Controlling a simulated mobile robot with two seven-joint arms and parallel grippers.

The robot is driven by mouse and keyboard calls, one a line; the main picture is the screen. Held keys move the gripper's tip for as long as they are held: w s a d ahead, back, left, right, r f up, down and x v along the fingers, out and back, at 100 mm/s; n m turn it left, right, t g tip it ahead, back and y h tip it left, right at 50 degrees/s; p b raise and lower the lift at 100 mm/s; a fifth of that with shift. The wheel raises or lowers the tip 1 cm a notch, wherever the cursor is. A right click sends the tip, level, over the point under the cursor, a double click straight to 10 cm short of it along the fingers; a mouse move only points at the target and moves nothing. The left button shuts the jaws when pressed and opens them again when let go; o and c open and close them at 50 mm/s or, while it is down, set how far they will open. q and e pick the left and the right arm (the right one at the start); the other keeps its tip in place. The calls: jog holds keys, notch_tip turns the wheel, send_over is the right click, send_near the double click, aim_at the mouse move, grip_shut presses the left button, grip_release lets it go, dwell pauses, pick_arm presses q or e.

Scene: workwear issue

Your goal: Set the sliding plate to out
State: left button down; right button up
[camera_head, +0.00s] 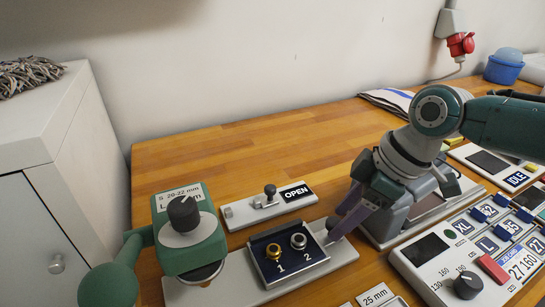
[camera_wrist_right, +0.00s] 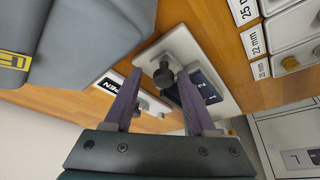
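The sliding plate (camera_head: 343,254) is a long pale plate lying under the green press (camera_head: 188,230). A dark panel (camera_head: 262,246) on it bears a gold ring marked 1 and a silver ring marked 2. In the right wrist view, a dark knob (camera_wrist_right: 163,73) stands on the end of the plate (camera_wrist_right: 183,45). My left gripper is not in view.
A latch plate marked OPEN (camera_head: 292,195) with a small knob lies just behind the sliding plate. A control box (camera_head: 440,270) with a dial and keys stands at right. A grey cabinet (camera_head: 45,190) is at left. The back middle of the wooden table (camera_head: 230,150) is clear.

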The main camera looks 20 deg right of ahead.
jog(key=shift+o, duration=0.2)
jog(key=shift+a, duration=0.1)
jog(key=shift+s+r, duration=0.1)
jog(key=shift+r, duration=0.45)
jog(key=p+v, duration=0.1)
jog(key=v, duration=0.8)
jog(key=shift+f, duration=0.15)
